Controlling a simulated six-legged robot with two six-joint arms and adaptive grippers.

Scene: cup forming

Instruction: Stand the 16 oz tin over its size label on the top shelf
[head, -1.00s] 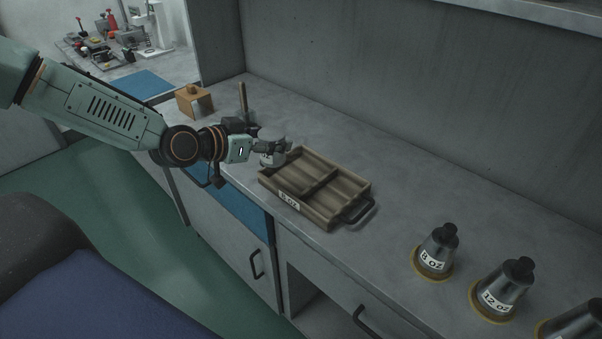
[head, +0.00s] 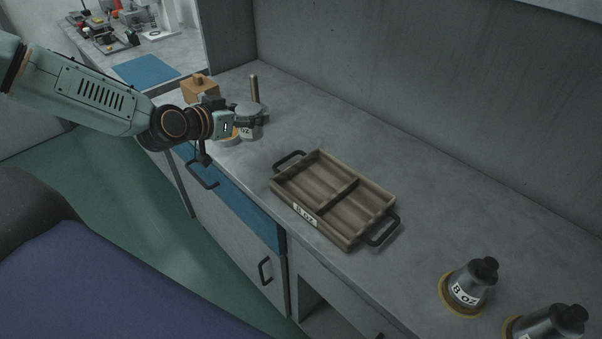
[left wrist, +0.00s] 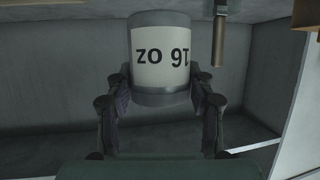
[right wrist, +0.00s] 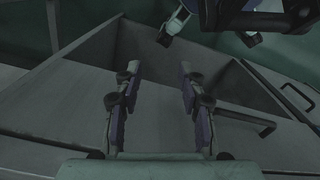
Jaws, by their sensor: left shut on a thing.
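The 16 oz tin (left wrist: 160,88) is a grey cylinder with a white label, and its lettering appears upside down in the left wrist view. My left gripper (left wrist: 162,92) is shut around its sides. In the head view the tin (head: 246,132) is partly hidden by my left gripper (head: 250,118), left of the tray over the counter; I cannot tell whether it touches the counter. My right gripper (right wrist: 157,82) is open and empty. The edge of a shelf (head: 575,6) shows at the top right. The tin's size label on the shelf is not in view.
An empty wooden tray (head: 352,183) labelled 8 oz sits on the grey counter (head: 420,180). A wooden block (head: 199,86) and an upright rod (head: 254,88) stand near the tin. The counter behind the tray is clear.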

